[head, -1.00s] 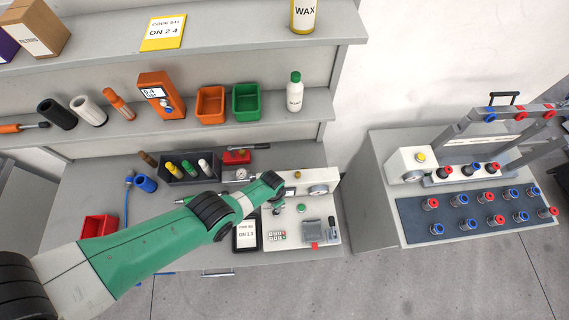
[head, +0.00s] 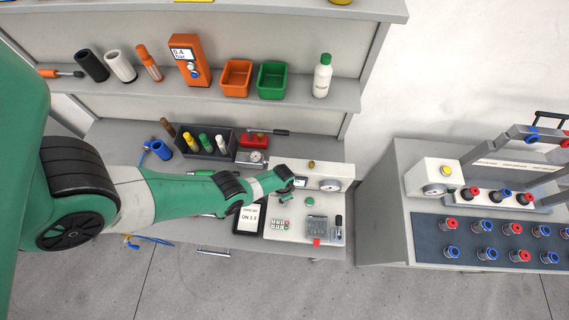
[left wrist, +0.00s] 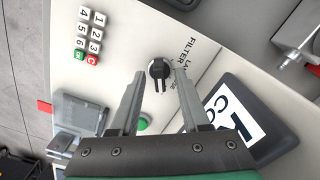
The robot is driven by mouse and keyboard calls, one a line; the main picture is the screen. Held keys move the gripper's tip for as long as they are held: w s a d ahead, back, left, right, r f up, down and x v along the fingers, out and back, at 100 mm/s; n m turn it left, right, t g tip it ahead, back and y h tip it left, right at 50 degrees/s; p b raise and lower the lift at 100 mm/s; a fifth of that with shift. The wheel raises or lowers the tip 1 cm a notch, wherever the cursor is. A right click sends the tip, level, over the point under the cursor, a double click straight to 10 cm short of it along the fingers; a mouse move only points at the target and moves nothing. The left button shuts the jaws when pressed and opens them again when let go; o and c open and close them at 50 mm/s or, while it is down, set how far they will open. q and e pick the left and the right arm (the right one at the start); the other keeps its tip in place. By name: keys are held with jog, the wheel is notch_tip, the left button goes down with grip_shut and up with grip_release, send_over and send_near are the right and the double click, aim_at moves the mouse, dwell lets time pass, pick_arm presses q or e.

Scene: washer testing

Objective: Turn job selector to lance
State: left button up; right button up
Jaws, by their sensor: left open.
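The job selector (left wrist: 159,70) is a small dark knob with a pale pointer line, on the white test panel (head: 283,238). The printed word FILTER and a partly hidden label beginning LA show beside it in the left wrist view. My left gripper (left wrist: 158,76) is open, with one finger on each side of the knob in that view. Whether the fingers touch the knob is not clear. In the head view my left gripper (head: 287,197) is over the panel and the selector cannot be made out. My right gripper is not in view.
A keypad (left wrist: 89,36) and a green button (left wrist: 143,123) are close to the selector on the panel. A dark-framed card (left wrist: 244,116) lies beside it. A rack of tools (head: 206,142) stands behind my arm. A second bench (head: 380,240) with fittings is at right.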

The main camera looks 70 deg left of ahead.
pick_arm(q)
jog(key=shift+c, duration=0.3)
grip_shut()
jog(key=shift+n, duration=0.3)
jog(key=n, duration=1.1)
jog(key=shift+n, duration=2.2)
